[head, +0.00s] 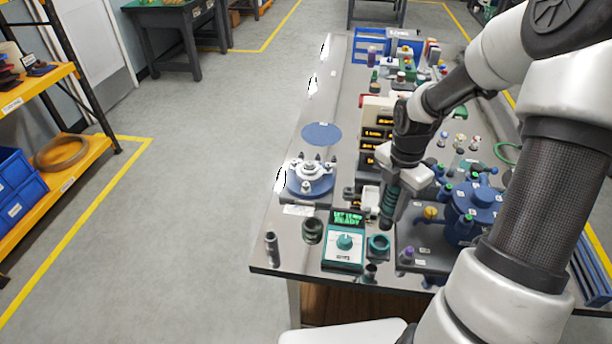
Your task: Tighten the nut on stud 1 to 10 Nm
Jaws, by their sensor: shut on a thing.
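My gripper (396,196) is shut on a dark tool with a teal grip (390,203). It holds the tool upright over the front part of the bench. The tool's lower end is near the teal ring, and I cannot tell whether it touches anything. A blue flanged fixture (482,197) stands right of the tool, with several green-topped studs around it. My arm hides part of it. A grey-white flanged part with studs (310,172) sits on a blue round base to the left. The stud numbers are too small to read, so I cannot tell which is stud 1.
A teal controller with a dial (344,241) shows green text including "READY". A teal ring (379,246), a dark cup (312,231) and a small metal cylinder (271,249) stand at the bench front. Display boxes (376,132) stand behind the tool. Floor left of the bench is clear.

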